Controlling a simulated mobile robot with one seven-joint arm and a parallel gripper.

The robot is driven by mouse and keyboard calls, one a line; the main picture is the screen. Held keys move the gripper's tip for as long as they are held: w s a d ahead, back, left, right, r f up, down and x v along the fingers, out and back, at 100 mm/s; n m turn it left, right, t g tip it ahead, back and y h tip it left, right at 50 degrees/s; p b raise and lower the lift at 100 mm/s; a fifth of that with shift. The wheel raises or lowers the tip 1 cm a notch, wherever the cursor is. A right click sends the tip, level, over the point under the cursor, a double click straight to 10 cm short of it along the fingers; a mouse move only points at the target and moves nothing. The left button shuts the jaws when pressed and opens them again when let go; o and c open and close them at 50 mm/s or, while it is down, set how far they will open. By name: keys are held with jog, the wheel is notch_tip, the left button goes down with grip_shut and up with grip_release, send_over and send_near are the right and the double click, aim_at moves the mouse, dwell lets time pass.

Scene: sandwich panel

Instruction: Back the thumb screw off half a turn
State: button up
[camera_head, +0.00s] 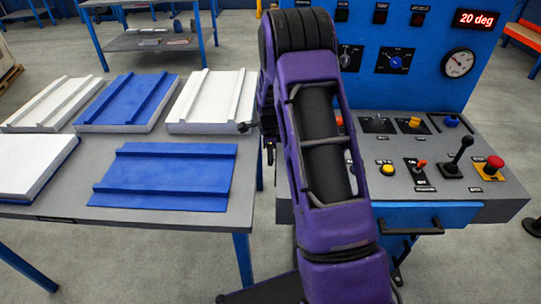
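I cannot pick out a thumb screw with certainty. The blue console's sloped grey desk (510,202) carries several controls, among them a small blue knob (451,121) at the back right and an orange-yellow one (413,122) left of it. My purple arm stands in front of the desk's left part and hides some of it. Small dark parts at the arm's left side, near the table's right edge, may belong to my gripper (246,127). Its fingers are too small and covered to read, and I see nothing held in them.
The console's upright panel (430,85) has a red "20 deg" display (476,19) and a round gauge (458,63). A black lever (461,152) and a red mushroom button (494,164) rise from the desk. Left, a grey table (230,208) bears white and blue panels.

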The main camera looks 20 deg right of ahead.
grip_shut()
jog(key=shift+w+r+p, duration=0.1)
jog(key=shift+p, duration=0.2)
jog(key=shift+w+g+y+p, duration=0.1)
jog(key=shift+g+y+p, duration=0.2)
jog(key=shift+g+p, duration=0.3)
jog(key=shift+w+d+g+y+p, duration=0.2)
jog(key=shift+g+y+p, duration=0.25)
jog(key=shift+g, duration=0.55)
jog(key=shift+w+f+g+y+b, duration=0.15)
jog(key=shift+g+y+b, duration=0.1)
jog(key=shift+g, duration=0.3)
jog(key=shift+w+f+g+y+b, duration=0.15)
jog(key=shift+g+y+b, duration=0.1)
jog(key=shift+g, duration=0.3)
jog(key=shift+s, duration=0.1)
jog(key=shift+g+y+b, duration=0.35)
jog(key=shift+g+b, duration=0.5)
jog(key=shift+g, duration=0.05)
jog(key=shift+r, duration=0.1)
